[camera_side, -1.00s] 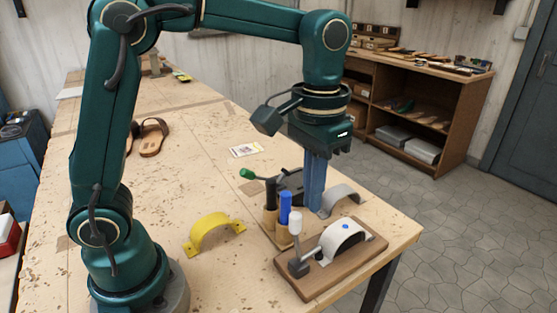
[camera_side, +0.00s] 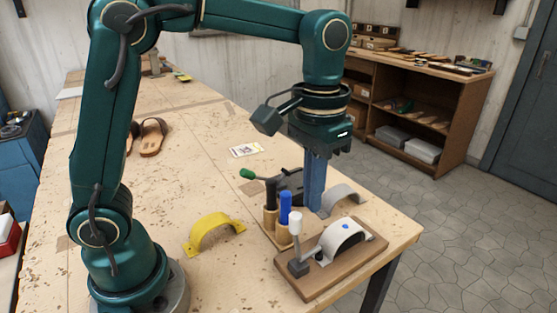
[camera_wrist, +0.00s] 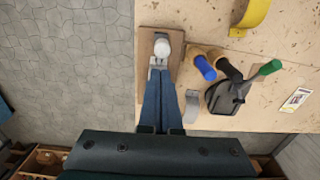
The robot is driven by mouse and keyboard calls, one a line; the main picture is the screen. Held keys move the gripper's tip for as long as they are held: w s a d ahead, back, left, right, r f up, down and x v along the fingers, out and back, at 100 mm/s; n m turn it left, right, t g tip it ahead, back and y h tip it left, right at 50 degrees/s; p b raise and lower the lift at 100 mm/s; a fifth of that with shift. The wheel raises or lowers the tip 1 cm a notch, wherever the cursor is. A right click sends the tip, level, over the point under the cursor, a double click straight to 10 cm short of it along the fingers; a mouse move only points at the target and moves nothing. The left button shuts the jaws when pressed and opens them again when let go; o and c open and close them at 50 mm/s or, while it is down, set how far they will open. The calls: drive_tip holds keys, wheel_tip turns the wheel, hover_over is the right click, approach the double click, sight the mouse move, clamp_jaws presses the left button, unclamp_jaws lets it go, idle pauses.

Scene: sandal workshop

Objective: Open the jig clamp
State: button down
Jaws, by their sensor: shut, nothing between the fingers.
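The jig (camera_side: 350,262) is a brown wooden board at the table's front right corner. A pale strap (camera_side: 342,238) with a blue dot arches over it. At its left end stands the clamp lever (camera_side: 296,245), upright, with a white knob (camera_side: 295,222); the knob also shows in the wrist view (camera_wrist: 162,47). My gripper (camera_side: 313,210) points straight down with its blue fingers shut and empty. In the side view it appears behind the jig, apart from the lever. In the wrist view the fingers (camera_wrist: 159,75) cover much of the board.
Blue- and black-handled tools (camera_side: 285,210) stand in wooden holders left of my fingers. A black device with a green handle (camera_side: 248,174) is behind them. A loose grey arch (camera_side: 342,198) lies to the right. A yellow arch (camera_side: 214,230) is left, with bare table around it.

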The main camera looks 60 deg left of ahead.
sight(298, 214)
drive_tip(key=shift+f, duration=0.1)
drive_tip(key=shift+f, duration=2.2)
drive_tip(key=shift+s, duration=0.1)
drive_tip(key=shift+s+f, duration=0.2)
drive_tip(key=shift+s, duration=0.35)
drive_tip(key=shift+s+f, duration=0.15)
drive_tip(key=shift+s, duration=0.4)
drive_tip(key=shift+s+f, duration=0.2)
drive_tip(key=shift+s, duration=0.4)
drive_tip(key=shift+s+f, duration=0.15)
drive_tip(key=shift+s, duration=0.45)
drive_tip(key=shift+r, duration=0.1)
drive_tip(key=shift+w+r, duration=0.2)
drive_tip(key=shift+r, duration=1)
drive_tip(key=shift+w+r, duration=0.2)
drive_tip(key=shift+r, duration=1.05)
drive_tip(key=shift+w+r, duration=0.2)
drive_tip(key=shift+r, duration=1)
